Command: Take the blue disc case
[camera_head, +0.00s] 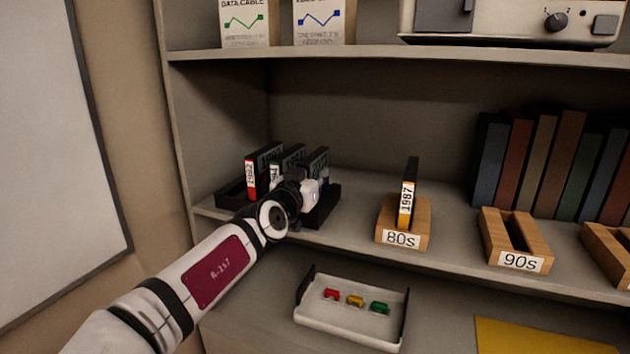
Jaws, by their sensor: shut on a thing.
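A black rack (231,196) on the middle shelf holds several upright dark disc cases at the left. The left case (251,178) has a red-marked spine, and the middle case (275,173) has a green-marked one. My gripper (309,190) is at the rightmost case (319,158) and is shut on it. My gripper hides most of that case's spine; a small bluish patch shows beside the fingers. The case stands upright at the rack, and I cannot tell whether it is lifted.
A wooden 80s stand (418,238) holds an orange-marked 1987 case (406,200). The wooden 90s stand (515,240) is empty. Books (545,160) stand at the back right. A white tray (350,325) with small coloured pieces lies below. The upper shelf edge (380,54) runs overhead.

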